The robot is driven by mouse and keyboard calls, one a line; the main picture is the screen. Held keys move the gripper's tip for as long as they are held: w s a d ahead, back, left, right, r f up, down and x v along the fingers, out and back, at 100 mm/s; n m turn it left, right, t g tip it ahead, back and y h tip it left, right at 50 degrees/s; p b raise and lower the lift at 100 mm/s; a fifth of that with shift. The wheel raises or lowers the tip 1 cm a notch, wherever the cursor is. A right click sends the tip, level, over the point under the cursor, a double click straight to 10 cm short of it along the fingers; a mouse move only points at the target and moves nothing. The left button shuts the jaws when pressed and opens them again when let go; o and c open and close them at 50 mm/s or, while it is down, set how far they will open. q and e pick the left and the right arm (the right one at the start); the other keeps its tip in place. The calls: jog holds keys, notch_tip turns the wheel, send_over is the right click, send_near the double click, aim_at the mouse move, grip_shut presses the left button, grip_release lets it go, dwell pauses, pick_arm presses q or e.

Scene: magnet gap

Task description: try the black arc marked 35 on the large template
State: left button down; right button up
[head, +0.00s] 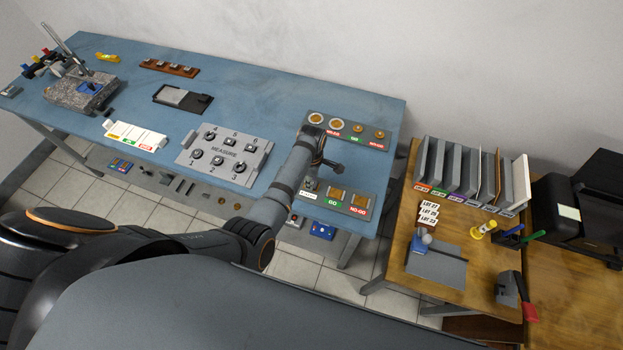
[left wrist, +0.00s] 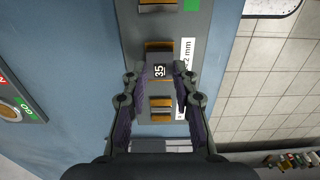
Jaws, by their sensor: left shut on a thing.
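The black arc marked 35 (left wrist: 159,71) is between the fingertips of my left gripper (left wrist: 160,74), which is shut on it. In the left wrist view it is over a grey plate with orange-brown blocks (left wrist: 160,104), beside a white label ending in "2 mm". I cannot tell whether the arc touches the blocks. In the head view the left gripper (head: 312,183) points down at the left end of this plate (head: 346,209), which has green GO and red NO-GO labels. The arc is not clear there. The right gripper is not in view.
A second plate with round gold gauges (head: 337,124) lies behind. The grey MEASURE board (head: 224,155) with numbered posts is to the left. The plate sits near the front edge of the blue table (head: 300,96). A wooden table (head: 390,255) stands to the right.

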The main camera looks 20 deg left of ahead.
pick_arm(q)
jog(key=shift+f, duration=0.25)
dwell(0.6)
jog(key=c, duration=1)
grip_release()
jog(key=c, duration=0.5)
notch_tip(320, 180, up, 2)
jog(key=p, duration=0.2)
jog(key=shift+r+p, duration=0.25)
jog(key=shift+p, duration=0.05)
jog(key=shift+r+p, duration=0.6)
jog(key=shift+r, duration=0.45)
jog(key=shift+o, duration=0.3)
